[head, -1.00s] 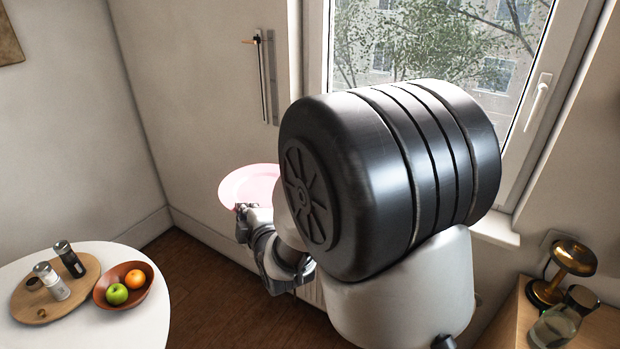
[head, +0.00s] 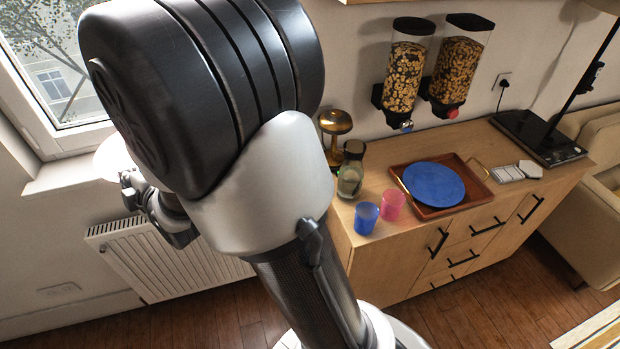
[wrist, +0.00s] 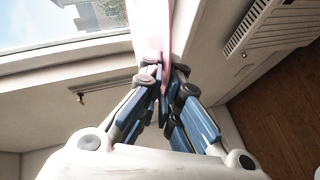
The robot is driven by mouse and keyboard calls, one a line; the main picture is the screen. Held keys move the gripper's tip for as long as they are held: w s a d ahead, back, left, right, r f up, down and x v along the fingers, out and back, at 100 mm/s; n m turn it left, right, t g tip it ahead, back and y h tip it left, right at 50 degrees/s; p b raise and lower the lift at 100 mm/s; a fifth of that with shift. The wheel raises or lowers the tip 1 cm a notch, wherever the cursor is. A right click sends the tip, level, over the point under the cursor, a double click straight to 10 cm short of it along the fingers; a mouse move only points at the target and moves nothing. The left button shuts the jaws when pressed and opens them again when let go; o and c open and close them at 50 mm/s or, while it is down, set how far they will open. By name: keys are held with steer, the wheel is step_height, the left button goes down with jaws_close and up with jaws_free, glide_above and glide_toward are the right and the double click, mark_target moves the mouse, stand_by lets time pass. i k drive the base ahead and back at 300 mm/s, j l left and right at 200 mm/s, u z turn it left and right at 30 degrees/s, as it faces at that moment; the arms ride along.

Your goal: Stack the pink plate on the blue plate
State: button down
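The blue plate (head: 434,184) lies flat in a brown tray (head: 479,189) on the wooden sideboard, at the right of the head view. My gripper (wrist: 162,88) is shut on the pink plate (wrist: 166,28), which stands edge-on between the fingers in the wrist view. In the head view my gripper (head: 130,183) is at the far left by the window. The pink plate (head: 112,158) looks pale there and is partly hidden behind my arm. The two plates are well apart, and nothing lies on the blue plate.
A blue cup (head: 366,218) and a pink cup (head: 391,204) stand left of the tray, with a glass carafe (head: 351,172) and a brass lamp (head: 335,130) behind. Cereal dispensers (head: 405,75) hang above. Grey-white pieces (head: 515,172) lie to its right. A radiator (head: 170,262) is below the window.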

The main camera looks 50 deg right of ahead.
mark_target(429, 185)
steer(key=z, duration=1.95)
steer(key=i+l+z, duration=0.1)
steer(key=z, duration=0.4)
steer(key=i+l+z, duration=0.1)
steer(key=z, duration=0.35)
steer(key=i+z, duration=0.2)
steer(key=z, duration=0.3)
